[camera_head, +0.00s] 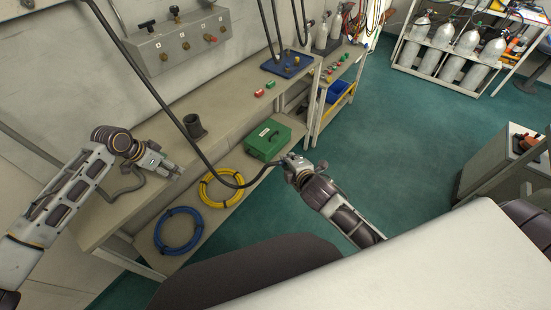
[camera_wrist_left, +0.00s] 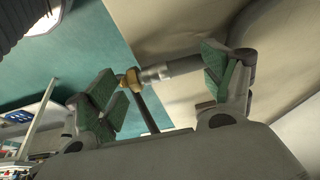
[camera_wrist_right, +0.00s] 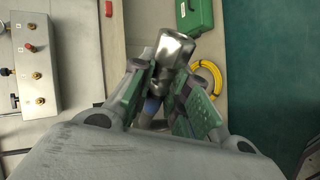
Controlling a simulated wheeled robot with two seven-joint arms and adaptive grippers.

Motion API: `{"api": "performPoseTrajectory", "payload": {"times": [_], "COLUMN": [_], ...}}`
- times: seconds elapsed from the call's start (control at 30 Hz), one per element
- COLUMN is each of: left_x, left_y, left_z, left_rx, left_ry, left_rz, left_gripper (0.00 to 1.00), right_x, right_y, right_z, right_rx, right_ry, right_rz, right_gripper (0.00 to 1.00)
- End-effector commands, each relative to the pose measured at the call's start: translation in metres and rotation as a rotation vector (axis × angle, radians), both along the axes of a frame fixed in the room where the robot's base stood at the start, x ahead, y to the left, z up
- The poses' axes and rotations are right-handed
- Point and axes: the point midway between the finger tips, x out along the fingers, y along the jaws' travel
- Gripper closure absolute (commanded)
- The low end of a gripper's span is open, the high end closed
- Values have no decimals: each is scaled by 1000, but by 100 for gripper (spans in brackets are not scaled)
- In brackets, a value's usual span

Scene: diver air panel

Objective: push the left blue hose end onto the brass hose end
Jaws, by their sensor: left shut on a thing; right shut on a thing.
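My left gripper (camera_head: 170,169) is above the near end of the bench in the head view. In the left wrist view a silver fitting with a brass tip, the brass hose end (camera_wrist_left: 132,78), lies between its green pads, with a dark hose below. My right gripper (camera_head: 290,163) is out past the bench's front edge, to the right of the left one. It is shut on the left blue hose end; the right wrist view shows its silver fitting (camera_wrist_right: 175,50) sticking out beyond the pads and a bit of blue (camera_wrist_right: 151,107) between them. The two ends are well apart.
A dark hose (camera_head: 180,125) hangs from above and loops up to my right gripper. A green case (camera_head: 268,140), yellow coil (camera_head: 221,188) and blue coil (camera_head: 178,231) lie on the lower shelf. A dark cup-shaped holder (camera_head: 194,127) stands on the bench (camera_head: 165,95).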

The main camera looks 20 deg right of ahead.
Motion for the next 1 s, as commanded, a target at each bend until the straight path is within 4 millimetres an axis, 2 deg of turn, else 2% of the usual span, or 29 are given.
{"api": "performPoseTrajectory", "payload": {"times": [0.27, 1.0], "left_x": [0, 0], "left_y": [0, 0], "left_z": [1, 1], "left_rx": [-1, -1], "left_ry": [-1, -1], "left_rz": [0, 0], "left_gripper": [49, 49], "right_x": [12, 47], "right_y": [19, 101], "right_z": [10, 47], "right_rx": [-2, -1], "right_ry": [1, 20], "right_rz": [36, 201], "right_gripper": [100, 100]}}
